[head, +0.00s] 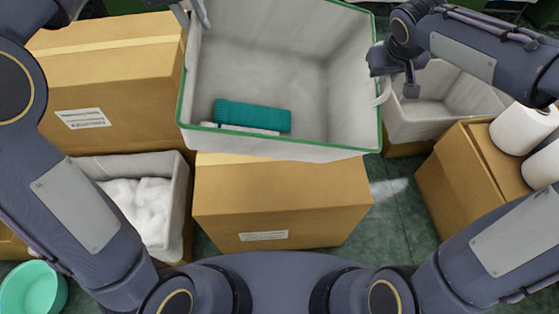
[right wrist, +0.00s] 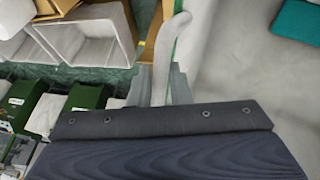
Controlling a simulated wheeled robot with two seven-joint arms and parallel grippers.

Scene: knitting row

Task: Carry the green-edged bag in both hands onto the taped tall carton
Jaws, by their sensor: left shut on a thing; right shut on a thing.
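The green-edged bag (head: 340,95) is a pale open-topped bag with a green rim. It hangs between my two grippers at the top middle of the head view. A teal block (head: 252,116) and a white item lie inside. My left gripper (head: 192,14) is shut at its left side, partly cut off by the frame. My right gripper (head: 383,84) is shut on a pale handle at its right side. The right wrist view shows this handle (right wrist: 168,45) between the fingers. A tall carton (head: 125,75) with a tape strip along its top stands left of the bag.
Another carton (head: 285,205) stands below the bag, partly covered by it. A bag of white fluff (head: 178,190) is at left. A teal bowl (head: 35,290) is at lower left.

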